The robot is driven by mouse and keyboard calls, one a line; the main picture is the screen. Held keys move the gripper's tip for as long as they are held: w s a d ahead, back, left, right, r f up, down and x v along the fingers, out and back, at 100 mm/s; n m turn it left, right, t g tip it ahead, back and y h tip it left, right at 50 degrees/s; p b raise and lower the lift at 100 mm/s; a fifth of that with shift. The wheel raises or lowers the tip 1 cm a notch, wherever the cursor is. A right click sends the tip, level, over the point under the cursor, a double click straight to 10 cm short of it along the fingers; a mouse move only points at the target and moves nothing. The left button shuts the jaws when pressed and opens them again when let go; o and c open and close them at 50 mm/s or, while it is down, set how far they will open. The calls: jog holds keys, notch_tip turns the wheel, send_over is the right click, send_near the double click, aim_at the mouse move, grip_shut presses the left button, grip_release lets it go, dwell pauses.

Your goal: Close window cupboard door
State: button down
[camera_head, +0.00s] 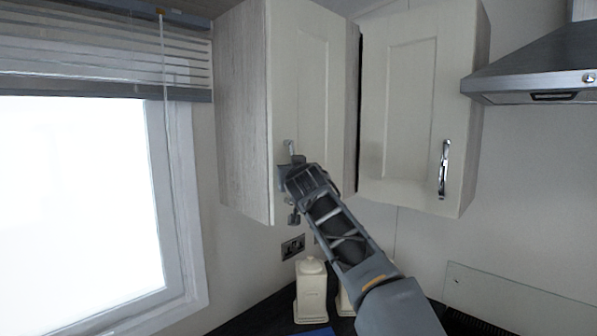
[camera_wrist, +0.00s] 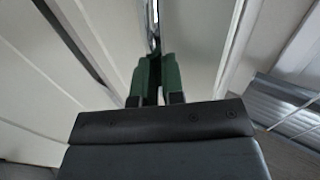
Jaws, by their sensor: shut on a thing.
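The window cupboard (camera_head: 236,120) hangs on the wall just right of the window. Its pale panelled door (camera_head: 305,75) has a metal handle (camera_head: 290,146) low near its left edge. From this angle I cannot tell whether the door stands slightly ajar or flush. My gripper (camera_head: 287,170) is at the handle, and my wrist hides most of it. In the wrist view the green fingers (camera_wrist: 154,78) are closed together around the shiny handle (camera_wrist: 154,25), with pale panels on both sides.
A second cupboard (camera_head: 410,100) with its own handle (camera_head: 444,168) hangs to the right, its door shut. A cooker hood (camera_head: 535,75) is farther right. The window (camera_head: 75,200) is at left. Below are a wall socket (camera_head: 293,247) and a cream canister (camera_head: 311,290) on the dark worktop.

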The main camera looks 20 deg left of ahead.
jog(key=shift+s+a+r, duration=0.2)
jog(key=shift+a, duration=0.05)
jog(key=c, duration=1.7)
grip_release()
jog(key=o, duration=0.3)
jog(key=shift+w+a+f, duration=0.15)
jog(key=shift+a, duration=0.25)
jog(key=shift+o, duration=0.8)
jog(key=b+v, duration=0.9)
jog(key=v, duration=0.5)
jog(key=shift+d, duration=0.15)
jog(key=shift+w, duration=0.15)
